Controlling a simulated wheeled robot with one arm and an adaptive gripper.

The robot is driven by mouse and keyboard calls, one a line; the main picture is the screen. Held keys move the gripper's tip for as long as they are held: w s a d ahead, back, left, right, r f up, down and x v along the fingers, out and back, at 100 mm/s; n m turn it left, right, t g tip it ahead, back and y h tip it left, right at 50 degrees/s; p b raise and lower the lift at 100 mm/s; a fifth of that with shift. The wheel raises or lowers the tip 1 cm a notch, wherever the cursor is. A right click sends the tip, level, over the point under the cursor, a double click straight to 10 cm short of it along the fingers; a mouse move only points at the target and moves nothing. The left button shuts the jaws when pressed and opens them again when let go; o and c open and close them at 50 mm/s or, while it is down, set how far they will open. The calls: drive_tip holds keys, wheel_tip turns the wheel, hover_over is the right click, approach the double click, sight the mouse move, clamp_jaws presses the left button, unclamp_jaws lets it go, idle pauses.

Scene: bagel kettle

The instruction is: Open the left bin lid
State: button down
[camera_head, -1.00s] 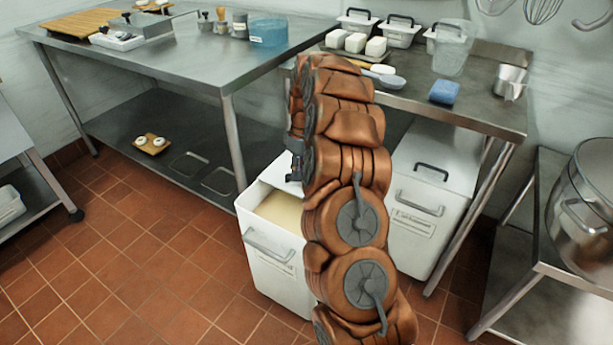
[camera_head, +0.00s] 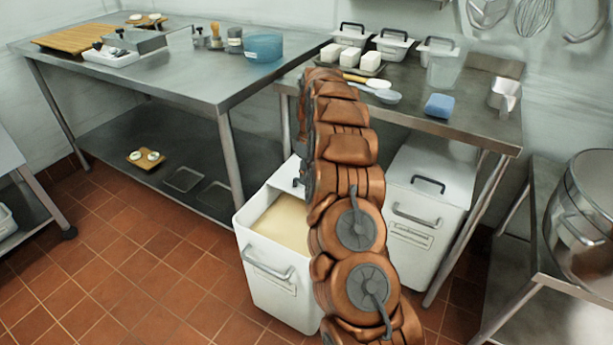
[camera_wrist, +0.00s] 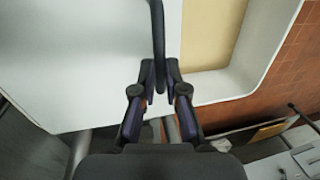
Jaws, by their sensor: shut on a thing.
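The left bin (camera_head: 266,285) is a white box standing partly under the right-hand steel table, and its pale beige contents (camera_head: 283,222) show through a wide opening at the front. Its white lid (camera_head: 284,177) sits back and tilted at the rear of the opening, partly hidden by my arm. In the wrist view, the lid (camera_wrist: 75,65) fills the left side and the beige contents (camera_wrist: 211,35) lie to the right. My gripper (camera_wrist: 161,76) is shut on the dark lid handle (camera_wrist: 158,35). My gripper is hidden behind my arm in the head view.
A closed white bin (camera_head: 425,230) with a dark lid handle stands just right of my arm. The steel table (camera_head: 462,125) above the bins holds tubs, a blue sponge (camera_head: 439,106) and a clear jug. The tiled floor (camera_head: 150,275) at front left is clear.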

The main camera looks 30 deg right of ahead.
drive_tip(key=c, duration=1.2)
unclamp_jaws()
wheel_tip(320, 180, up, 12)
drive_tip(key=w+d, duration=0.1)
drive_tip(key=d, duration=0.1)
drive_tip(key=shift+w+f, duration=0.15)
drive_tip(key=shift+f, duration=0.05)
drive_tip(key=shift+a+r, duration=0.1)
